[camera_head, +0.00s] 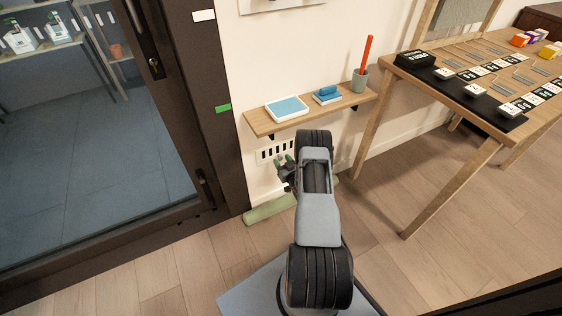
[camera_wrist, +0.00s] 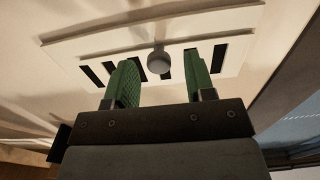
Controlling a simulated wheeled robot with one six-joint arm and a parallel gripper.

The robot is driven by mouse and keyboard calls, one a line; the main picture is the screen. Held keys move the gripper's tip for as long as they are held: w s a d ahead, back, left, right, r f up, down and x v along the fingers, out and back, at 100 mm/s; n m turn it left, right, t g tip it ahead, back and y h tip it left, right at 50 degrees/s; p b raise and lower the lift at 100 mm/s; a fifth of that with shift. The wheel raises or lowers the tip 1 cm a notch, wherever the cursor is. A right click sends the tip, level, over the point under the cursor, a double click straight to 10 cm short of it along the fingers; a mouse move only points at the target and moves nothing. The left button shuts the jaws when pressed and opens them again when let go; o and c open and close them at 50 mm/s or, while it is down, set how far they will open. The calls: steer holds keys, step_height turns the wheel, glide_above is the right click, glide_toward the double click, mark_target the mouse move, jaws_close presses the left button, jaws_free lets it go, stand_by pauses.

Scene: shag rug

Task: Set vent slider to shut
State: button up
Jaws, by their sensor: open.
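The white wall vent (camera_head: 266,153) sits low on the wall under a small shelf. In the wrist view the vent (camera_wrist: 222,55) shows as a white plate with several dark slots. Its slider knob (camera_wrist: 158,62) is a round grey knob near the middle of the slots; several slots show dark. My gripper (camera_wrist: 162,80) is open, with green fingertips on either side of the knob in the picture. I cannot tell whether they touch it. In the head view my gripper (camera_head: 284,160) is in front of the vent and partly hides it; the knob is hidden there.
The wooden shelf (camera_head: 311,110) above the vent holds a blue-and-white pad, a blue block and a cup (camera_head: 360,81) with a red stick. A green roll (camera_head: 270,209) lies on the floor below. A table (camera_head: 455,105) stands at right, a glass door (camera_head: 85,130) at left.

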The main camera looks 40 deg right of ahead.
steer(key=shift+w+d, duration=0.15)
steer(key=shift+w, duration=0.55)
steer(key=shift+c, duration=0.5)
jaws_close()
